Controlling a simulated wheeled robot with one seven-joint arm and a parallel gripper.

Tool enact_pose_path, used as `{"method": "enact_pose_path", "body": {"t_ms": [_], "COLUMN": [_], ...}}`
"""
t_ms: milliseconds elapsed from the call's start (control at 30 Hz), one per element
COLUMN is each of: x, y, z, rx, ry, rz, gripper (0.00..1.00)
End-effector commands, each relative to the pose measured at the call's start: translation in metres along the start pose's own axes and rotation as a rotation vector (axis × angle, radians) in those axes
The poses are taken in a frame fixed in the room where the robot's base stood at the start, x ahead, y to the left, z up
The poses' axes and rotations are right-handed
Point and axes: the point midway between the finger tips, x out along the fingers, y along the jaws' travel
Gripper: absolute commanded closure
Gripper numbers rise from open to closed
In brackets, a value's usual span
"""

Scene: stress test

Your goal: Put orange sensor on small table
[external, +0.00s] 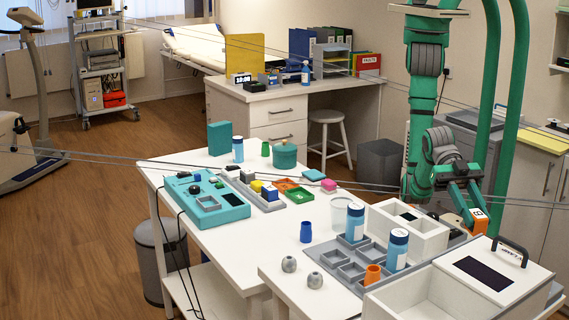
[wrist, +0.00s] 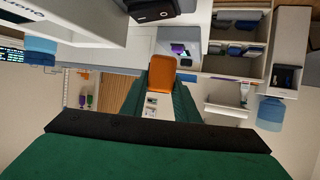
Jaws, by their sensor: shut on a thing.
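My gripper (external: 466,203) is at the right of the external view, beside the white boxes and above the floor-side gap near the cabinets. It is shut on the orange sensor (external: 479,221), which has a pale label. In the wrist view the orange sensor (wrist: 160,77) sits between the green fingers, with its orange end outward. A white table (external: 215,158) stands in the middle. A second white table top (external: 283,273) adjoins it at the front; which one is the small table is unclear.
A teal device (external: 207,200) and several coloured blocks crowd the middle table. Thin cables cross the external view.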

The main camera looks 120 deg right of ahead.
Motion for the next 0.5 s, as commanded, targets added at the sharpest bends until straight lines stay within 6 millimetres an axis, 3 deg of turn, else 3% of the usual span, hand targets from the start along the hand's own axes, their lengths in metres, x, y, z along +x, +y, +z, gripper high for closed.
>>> {"method": "enact_pose_path", "body": {"t_ms": [500], "x": [0.018], "y": [0.0], "z": [0.045], "rx": [0.001], "ry": [-0.002], "rz": [0.0], "gripper": [1.0]}}
